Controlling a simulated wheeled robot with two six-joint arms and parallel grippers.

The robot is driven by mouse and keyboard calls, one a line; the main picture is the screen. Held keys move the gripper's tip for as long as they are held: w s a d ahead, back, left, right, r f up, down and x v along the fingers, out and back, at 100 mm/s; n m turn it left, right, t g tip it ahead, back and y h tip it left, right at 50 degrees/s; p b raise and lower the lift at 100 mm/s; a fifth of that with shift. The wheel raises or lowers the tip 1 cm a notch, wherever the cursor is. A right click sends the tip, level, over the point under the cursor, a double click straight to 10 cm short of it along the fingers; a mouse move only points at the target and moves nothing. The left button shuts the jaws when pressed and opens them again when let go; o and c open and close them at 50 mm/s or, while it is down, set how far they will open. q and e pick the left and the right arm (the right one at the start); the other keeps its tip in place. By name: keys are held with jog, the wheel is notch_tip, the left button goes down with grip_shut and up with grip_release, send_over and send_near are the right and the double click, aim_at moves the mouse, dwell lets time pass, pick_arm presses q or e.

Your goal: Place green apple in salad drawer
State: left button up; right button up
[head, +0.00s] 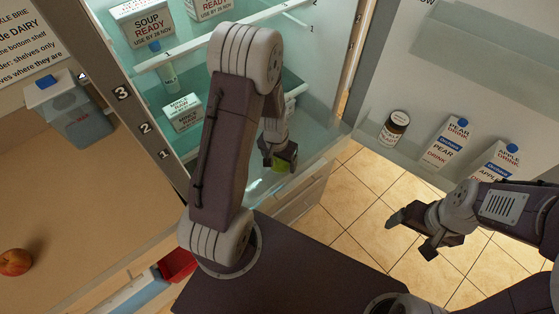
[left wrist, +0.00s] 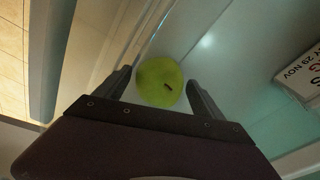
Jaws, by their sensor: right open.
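The green apple (head: 282,165) is between the fingers of my left gripper (head: 280,160), inside the lower part of the open fridge. In the left wrist view the apple (left wrist: 160,82) sits between the two fingertips, its stem facing the camera, with a pale smooth surface behind it. My right gripper (head: 413,235) is open and empty over the tiled floor.
Fridge shelves (head: 215,35) hold soup cartons (head: 150,22) and a mince box (head: 183,112). The open door at right holds a jar (head: 394,128) and drink cartons (head: 447,140). A red apple (head: 15,262) and a blue-capped container (head: 72,110) stand on the left counter.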

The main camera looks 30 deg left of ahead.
aim_at(278, 162)
pick_arm(q)
jog(key=shift+r+p, duration=0.3)
jog(key=shift+r, duration=0.1)
notch_tip(278, 162, up, 12)
jog(key=s+f+p, duration=0.1)
jog(key=p, duration=0.1)
jog(key=s+d+r, duration=0.1)
jog(key=s+d, duration=0.4)
jog(key=s, duration=0.3)
jog(key=shift+r, duration=0.35)
dwell(0.4)
